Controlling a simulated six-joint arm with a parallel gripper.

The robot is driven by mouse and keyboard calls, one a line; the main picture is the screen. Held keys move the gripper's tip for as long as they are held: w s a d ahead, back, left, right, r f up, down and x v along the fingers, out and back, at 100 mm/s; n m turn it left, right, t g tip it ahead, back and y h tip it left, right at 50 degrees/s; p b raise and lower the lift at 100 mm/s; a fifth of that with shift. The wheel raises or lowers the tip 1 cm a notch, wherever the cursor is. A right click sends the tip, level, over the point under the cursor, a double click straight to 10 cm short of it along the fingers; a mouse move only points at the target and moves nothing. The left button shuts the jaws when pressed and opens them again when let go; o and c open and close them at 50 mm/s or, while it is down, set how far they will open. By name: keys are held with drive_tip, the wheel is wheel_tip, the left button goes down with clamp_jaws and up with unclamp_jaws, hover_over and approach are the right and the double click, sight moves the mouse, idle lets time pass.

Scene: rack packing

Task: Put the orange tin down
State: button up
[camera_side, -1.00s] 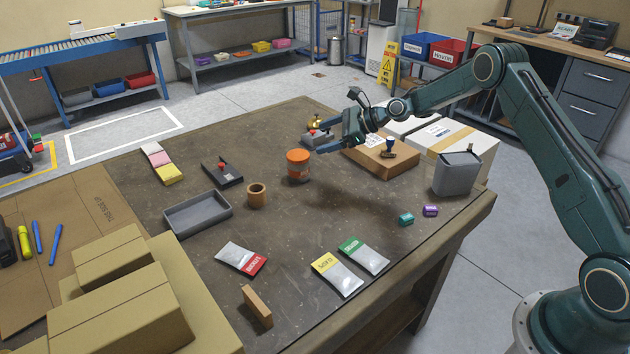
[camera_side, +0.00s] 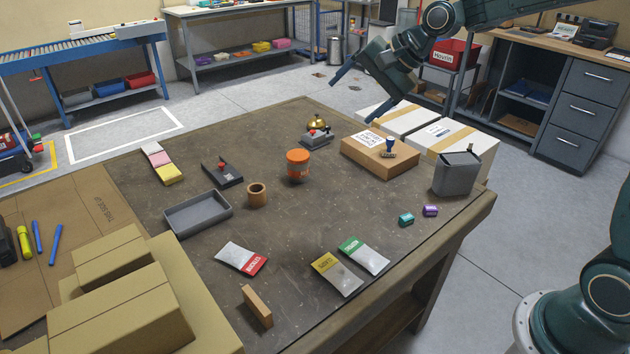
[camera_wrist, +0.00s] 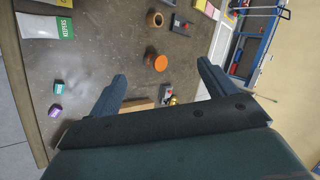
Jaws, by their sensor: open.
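The orange tin (camera_side: 298,165) stands upright on the brown worktable, near its middle towards the back. It also shows from above in the wrist view (camera_wrist: 157,61), beyond the fingertips. My gripper (camera_side: 352,97) is open and empty, high above the back right of the table, above and to the right of the tin and apart from it. In the wrist view, the two fingers of my gripper (camera_wrist: 162,73) are spread wide with nothing between the tips but a view of the table below.
A cardboard box (camera_side: 380,158) with a stamp on it stands right of the tin. A small device with a brass bell (camera_side: 317,135) stands behind it. A wooden ring (camera_side: 257,195), a grey tray (camera_side: 198,213) and a black device (camera_side: 222,175) lie left. The table's front middle holds several pouches.

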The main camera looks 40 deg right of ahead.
drive_tip(key=s+n+g+h, duration=0.1)
drive_tip(key=s+n+h, duration=0.2)
drive_tip(key=s+n, duration=0.9)
drive_tip(key=s, duration=2)
drive_tip(key=shift+d+r+g+h, duration=0.2)
drive_tip(key=shift+g+h, duration=0.1)
drive_tip(key=shift+h, duration=0.1)
